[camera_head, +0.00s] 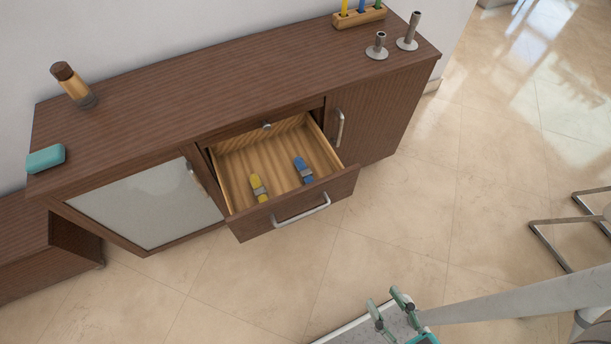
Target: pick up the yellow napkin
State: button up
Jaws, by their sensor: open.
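A rolled yellow napkin (258,187) with a pale band around it lies in an open wooden drawer, left of the middle of the drawer floor. A similar blue rolled napkin (302,170) lies to its right, apart from it. The drawer (235,175) is pulled out of a dark brown sideboard. My gripper (389,306), with green fingers, is at the bottom of the view, well away from the drawer toward the front right. It is open, with nothing visible between its fingers.
The drawer has a silver front handle (302,209). On the sideboard top (220,70) are a brown bottle (74,84), a teal block (46,158), two grey candle holders (409,31) and a wooden rack (359,16). Chair legs (548,245) stand at right. Tiled floor (400,210) before the drawer is clear.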

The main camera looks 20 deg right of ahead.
aim_at(261, 193)
jog(key=i+j+u, duration=0.15)
jog(key=j, duration=0.3)
jog(key=i+j+u, duration=0.1)
jog(key=j, duration=0.3)
jog(key=i+j+u, duration=0.15)
jog(key=j, duration=0.3)
jog(key=i+j+u, duration=0.15)
jog(key=i+j, duration=0.15)
